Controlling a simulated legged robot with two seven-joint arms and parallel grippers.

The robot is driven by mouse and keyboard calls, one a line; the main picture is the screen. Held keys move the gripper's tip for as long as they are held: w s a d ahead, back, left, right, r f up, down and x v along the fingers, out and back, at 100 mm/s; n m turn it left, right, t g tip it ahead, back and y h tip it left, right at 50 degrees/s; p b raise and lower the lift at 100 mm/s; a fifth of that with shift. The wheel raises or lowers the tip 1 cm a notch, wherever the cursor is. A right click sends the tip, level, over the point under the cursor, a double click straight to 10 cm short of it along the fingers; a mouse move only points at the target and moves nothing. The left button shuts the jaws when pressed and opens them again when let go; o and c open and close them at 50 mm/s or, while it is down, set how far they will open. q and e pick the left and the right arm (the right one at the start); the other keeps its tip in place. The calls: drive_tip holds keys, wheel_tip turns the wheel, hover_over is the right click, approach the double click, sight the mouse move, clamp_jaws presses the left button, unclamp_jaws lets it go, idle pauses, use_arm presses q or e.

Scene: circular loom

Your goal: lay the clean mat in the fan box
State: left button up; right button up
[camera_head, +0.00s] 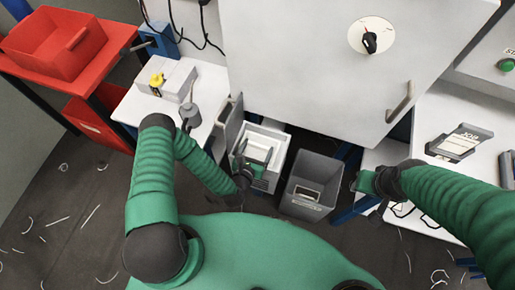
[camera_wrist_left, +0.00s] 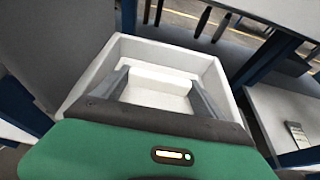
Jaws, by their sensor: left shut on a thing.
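The fan box appears to be the open white box (camera_head: 284,148) low in the middle of the head view. Its walls (camera_wrist_left: 226,92) surround my gripper in the left wrist view. My left gripper (camera_head: 258,160) reaches down into the box, its fingers (camera_wrist_left: 162,92) spread along two sides of a pale flat piece (camera_wrist_left: 160,76). This piece looks like the clean mat, shut between the fingers inside the box's opening. Whether it touches the floor of the box cannot be told. My right gripper (camera_head: 372,186) is off to the right, beside the white table; its jaws are unclear.
A grey bin (camera_head: 334,172) stands right of the white box. A large pale cabinet (camera_head: 300,60) with a dial and handle is behind. A grey flap (camera_head: 233,122) stands open at the box's left. Red trays (camera_head: 60,45) are at far left.

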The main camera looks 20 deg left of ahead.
use_arm(q)
drive_tip(key=shift+s+d+f, duration=0.2)
drive_tip(key=shift+d+f, duration=0.25)
drive_tip(key=shift+f, duration=0.05)
drive_tip(key=shift+s+d+f+b, duration=0.1)
drive_tip(key=shift+f+b, duration=0.05)
drive_tip(key=shift+b, duration=0.15)
drive_tip(key=shift+s+f, duration=0.1)
drive_tip(key=shift+s, duration=0.05)
use_arm(e)
drive_tip(key=shift+s+d+f, duration=0.15)
drive_tip(key=shift+d+f, duration=0.25)
drive_tip(key=shift+f, duration=0.1)
use_arm(q)
drive_tip(key=o, duration=2)
drive_tip(key=shift+s, duration=0.45)
drive_tip(key=v, duration=0.5)
drive_tip(key=r+p+v, duration=0.1)
drive_tip(key=v, duration=0.9)
drive_tip(key=shift+a+r, duration=0.3)
drive_tip(key=shift+r, duration=0.05)
use_arm(e)
drive_tip(key=shift+w+r, duration=0.25)
drive_tip(key=shift+r, duration=0.4)
use_arm(q)
drive_tip(key=shift+w, duration=0.1)
